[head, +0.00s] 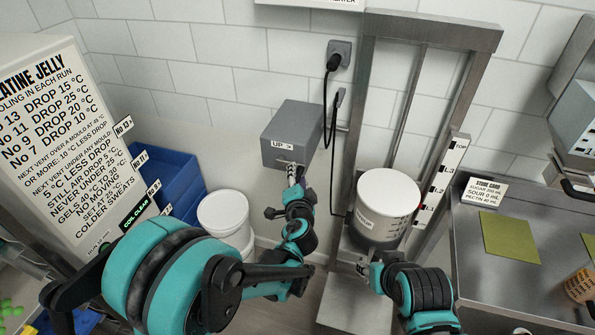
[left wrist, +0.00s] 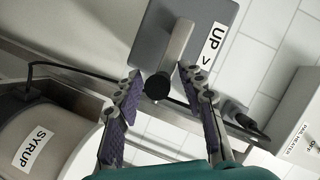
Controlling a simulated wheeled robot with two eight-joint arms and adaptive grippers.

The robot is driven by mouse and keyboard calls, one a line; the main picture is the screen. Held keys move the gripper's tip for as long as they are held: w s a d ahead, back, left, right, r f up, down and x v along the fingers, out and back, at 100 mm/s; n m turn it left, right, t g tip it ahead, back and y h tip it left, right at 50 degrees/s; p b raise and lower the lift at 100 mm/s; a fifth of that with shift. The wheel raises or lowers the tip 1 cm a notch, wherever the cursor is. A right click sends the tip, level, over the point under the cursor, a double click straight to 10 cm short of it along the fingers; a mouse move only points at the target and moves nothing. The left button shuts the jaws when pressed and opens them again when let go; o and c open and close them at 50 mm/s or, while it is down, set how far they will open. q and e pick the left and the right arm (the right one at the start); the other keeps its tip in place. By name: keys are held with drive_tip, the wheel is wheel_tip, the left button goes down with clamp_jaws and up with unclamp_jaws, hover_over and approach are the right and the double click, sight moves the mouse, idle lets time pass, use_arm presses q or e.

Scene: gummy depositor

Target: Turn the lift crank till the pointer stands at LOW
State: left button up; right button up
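The lift crank is on a grey box (head: 291,135) marked "UP >" on the wall. In the left wrist view its metal arm (left wrist: 178,45) ends in a black knob (left wrist: 158,87). My left gripper (head: 292,180) is at the crank; in the wrist view its fingers (left wrist: 160,74) are open, one each side of the knob, with gaps visible.
A white syrup pail (head: 388,200) stands on the lift between metal posts (head: 362,110). A black cable hangs beside the crank box. A white bucket (head: 223,212) and blue bins (head: 175,180) stand left. A steel table (head: 500,275) with a green mat (head: 509,238) is right.

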use_arm(q)
clamp_jaws()
drive_tip(key=shift+w+a+r+p, duration=0.1)
drive_tip(key=shift+a+r+p, duration=0.1)
drive_tip(key=shift+r+p, duration=0.6)
drive_tip(key=shift+w+a+r+p, duration=0.15)
drive_tip(key=shift+r+p, duration=0.3)
drive_tip(key=shift+r, duration=0.5)
drive_tip(key=shift+s+a, duration=0.1)
drive_tip(key=a+r, duration=0.1)
drive_tip(key=a+r+p, duration=0.1)
drive_tip(key=shift+w+a+r, duration=0.1)
drive_tip(key=shift+w+a, duration=0.2)
drive_tip(key=shift+w, duration=0.05)
